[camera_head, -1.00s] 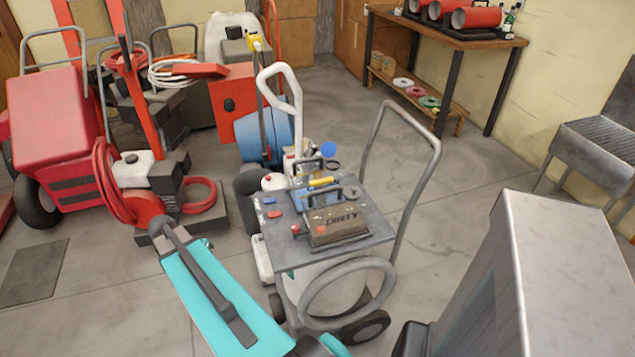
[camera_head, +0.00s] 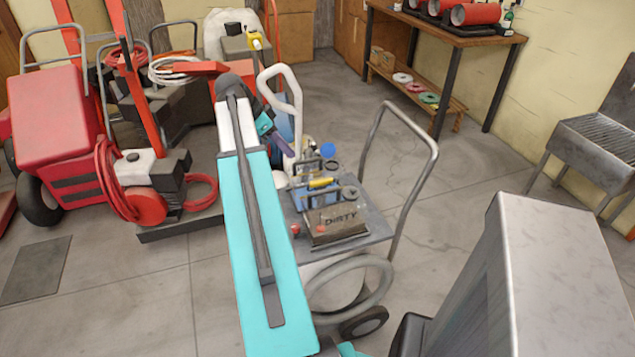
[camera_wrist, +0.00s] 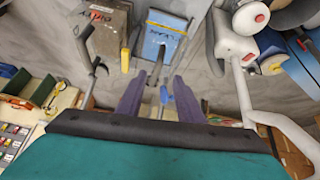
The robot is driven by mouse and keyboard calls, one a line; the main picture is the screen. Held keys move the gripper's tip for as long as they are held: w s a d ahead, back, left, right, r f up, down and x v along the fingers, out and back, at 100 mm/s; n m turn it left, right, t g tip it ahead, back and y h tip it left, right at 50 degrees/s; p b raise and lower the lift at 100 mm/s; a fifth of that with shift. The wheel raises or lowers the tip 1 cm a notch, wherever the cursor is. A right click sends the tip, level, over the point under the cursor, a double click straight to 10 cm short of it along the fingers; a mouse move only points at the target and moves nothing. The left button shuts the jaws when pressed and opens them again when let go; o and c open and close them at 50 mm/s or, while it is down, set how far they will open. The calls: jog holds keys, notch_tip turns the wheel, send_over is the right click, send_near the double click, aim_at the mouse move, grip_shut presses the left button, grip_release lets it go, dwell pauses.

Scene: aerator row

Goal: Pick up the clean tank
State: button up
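The clean tank, blue with lettering on its face, sits on the cart top behind the dirty tank in the head view (camera_head: 316,201); it shows at the top centre of the wrist view (camera_wrist: 170,28). Its dark handle (camera_wrist: 158,66) points toward my gripper. The brown tank marked DIRTY (camera_head: 340,229) stands in front of it. My gripper (camera_wrist: 157,84) has two purple fingers, spread apart and empty, with the clean tank beyond them. In the head view my gripper (camera_head: 281,147) is above and left of the tank, and my arm hides part of the cart.
The grey cart (camera_head: 372,228) has a curved push handle (camera_head: 432,150) on its right and a coiled hose in front. A white curved handle (camera_head: 292,92) rises just behind the tanks. Red machines (camera_head: 62,115) crowd the left. Floor is clear between cart and workbench (camera_head: 455,40).

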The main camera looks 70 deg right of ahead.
aim_at(317, 160)
jog(key=shift+m, duration=0.7)
jog(key=s+r, duration=0.1)
jog(key=s+d+r, duration=0.1)
jog(key=s+r, duration=0.1)
jog(key=shift+d+r, duration=0.35)
jog(key=shift+r, duration=0.05)
jog(key=shift+f, duration=0.1)
jog(key=shift+p+x, duration=0.85)
jog(key=shift+x, duration=3.35)
jog(key=shift+d, duration=0.1)
jog(key=shift+s, duration=0.1)
jog(key=shift+p+x, duration=1)
jog(key=shift+x, duration=1.5)
jog(key=shift+c, duration=0.6)
